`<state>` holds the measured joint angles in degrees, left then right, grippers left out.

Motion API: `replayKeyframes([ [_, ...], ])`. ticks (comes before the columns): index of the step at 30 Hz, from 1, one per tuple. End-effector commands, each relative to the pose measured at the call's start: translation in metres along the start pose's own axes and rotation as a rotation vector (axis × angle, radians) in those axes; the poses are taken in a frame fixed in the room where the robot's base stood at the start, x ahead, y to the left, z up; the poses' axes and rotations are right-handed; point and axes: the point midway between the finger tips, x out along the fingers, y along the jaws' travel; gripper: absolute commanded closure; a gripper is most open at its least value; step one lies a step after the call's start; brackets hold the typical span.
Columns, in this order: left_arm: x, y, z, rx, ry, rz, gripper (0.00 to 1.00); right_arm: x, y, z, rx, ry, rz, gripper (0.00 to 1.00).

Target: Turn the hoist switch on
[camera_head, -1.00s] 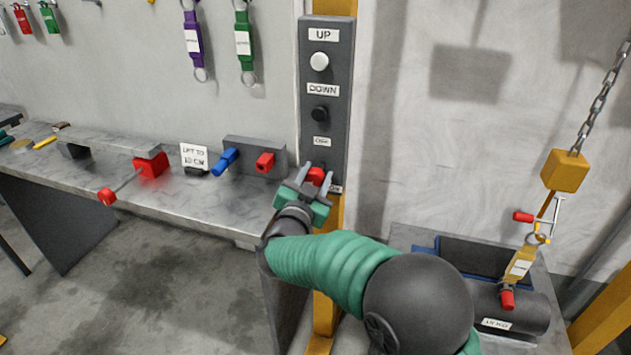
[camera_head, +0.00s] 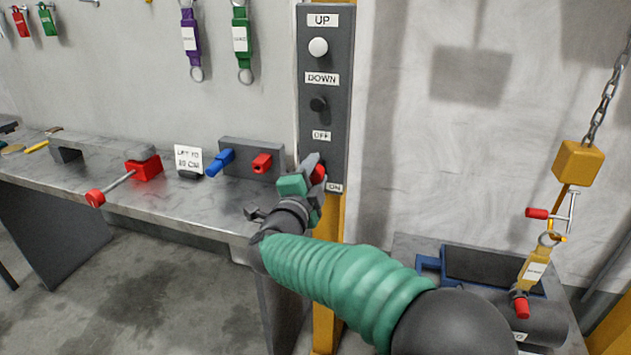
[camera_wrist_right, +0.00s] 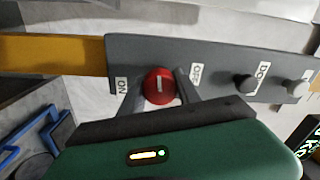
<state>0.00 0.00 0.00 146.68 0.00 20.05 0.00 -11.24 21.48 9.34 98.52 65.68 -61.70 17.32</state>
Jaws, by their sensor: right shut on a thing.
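The hoist panel (camera_head: 325,60) is a dark upright box on a yellow post, with a white UP button (camera_head: 318,47), a black DOWN button (camera_head: 318,104) and OFF and ON labels. The red hoist switch (camera_head: 318,174) sits between OFF and ON; it also shows in the right wrist view (camera_wrist_right: 159,86) with a pale mark on its face. My right gripper (camera_head: 315,168) is shut on this switch, one finger on each side of it in the right wrist view (camera_wrist_right: 158,92). My left gripper is not in view.
A workbench (camera_head: 190,213) left of the post carries a block with blue and red plugs (camera_head: 252,157), a sign (camera_head: 188,158) and a red-handled tool (camera_head: 130,180). At right, a chain with a yellow block (camera_head: 578,163) hangs over a dark cylinder (camera_head: 550,322).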

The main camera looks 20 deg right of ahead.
Motion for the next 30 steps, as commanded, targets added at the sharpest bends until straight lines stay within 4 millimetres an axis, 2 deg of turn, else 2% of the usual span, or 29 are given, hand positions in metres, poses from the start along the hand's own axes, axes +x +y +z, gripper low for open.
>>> replayKeyframes([
  [1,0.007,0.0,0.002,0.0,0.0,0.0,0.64,-0.001,0.006,0.004,0.027,-0.005,0.005,1.0],
  [9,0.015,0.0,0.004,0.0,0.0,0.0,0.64,0.0,0.004,0.003,0.139,-0.002,0.005,1.0],
  [26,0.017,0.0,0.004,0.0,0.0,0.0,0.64,0.0,0.002,0.003,0.174,-0.001,0.005,1.0],
  [27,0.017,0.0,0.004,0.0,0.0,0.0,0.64,0.0,0.002,0.003,0.174,-0.001,0.005,0.59],
  [30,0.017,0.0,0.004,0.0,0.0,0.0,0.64,0.0,0.002,0.002,0.173,0.0,0.004,0.46],
])
